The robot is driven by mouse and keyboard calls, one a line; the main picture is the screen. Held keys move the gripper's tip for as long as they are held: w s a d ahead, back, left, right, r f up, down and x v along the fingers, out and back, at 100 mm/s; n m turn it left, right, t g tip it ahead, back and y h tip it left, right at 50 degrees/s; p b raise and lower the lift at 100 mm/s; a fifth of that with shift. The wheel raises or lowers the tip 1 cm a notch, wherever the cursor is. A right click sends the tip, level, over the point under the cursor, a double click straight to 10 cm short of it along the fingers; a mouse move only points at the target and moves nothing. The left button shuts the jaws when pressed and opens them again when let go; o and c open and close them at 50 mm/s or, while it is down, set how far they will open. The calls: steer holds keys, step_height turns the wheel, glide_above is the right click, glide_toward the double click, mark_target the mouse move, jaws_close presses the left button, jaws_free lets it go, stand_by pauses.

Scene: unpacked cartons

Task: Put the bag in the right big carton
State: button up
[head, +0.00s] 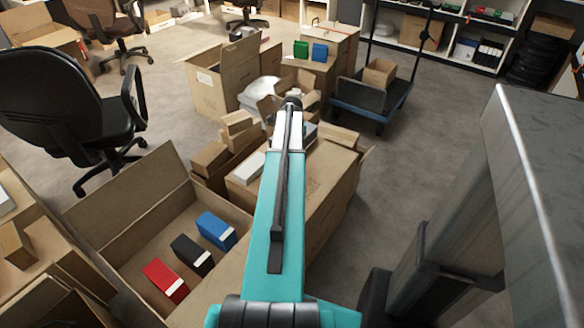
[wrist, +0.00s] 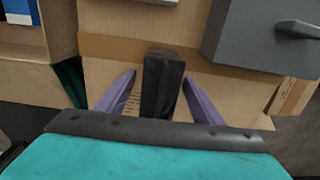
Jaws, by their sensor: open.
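A pale, rumpled bag-like thing (head: 262,92) lies among the cartons beyond my arm in the head view; I cannot tell for certain that it is the bag. A big carton (head: 333,190) stands right of my arm, partly hidden by it. Another big open carton (head: 150,205) stands to the left. My gripper (wrist: 160,76) is open in the wrist view, its purple fingers apart over brown cardboard. A dark upright thing (wrist: 162,85) shows between the fingers; I cannot tell whether they touch it. The arm hides the gripper in the head view.
Red (head: 165,281), black (head: 192,255) and blue (head: 216,231) boxes lie in the left carton. A grey box (wrist: 262,38) is close on the right in the wrist view. A blue cart (head: 372,105) and office chair (head: 75,105) stand farther off.

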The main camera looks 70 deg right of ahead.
stand_by(0.5)
steer(key=c, duration=1.3)
steer(key=shift+r, duration=0.1)
steer(key=shift+r, duration=0.8)
step_height(320, 180, up, 2)
steer(key=shift+r+p, duration=0.1)
steer(key=shift+p, duration=0.2)
steer(key=s+a, duration=0.3)
steer(key=a, duration=0.4)
steer(key=s+a+r, duration=0.1)
steer(key=s+a, duration=0.1)
steer(key=a, duration=0.6)
steer(key=shift+s+p, duration=0.4)
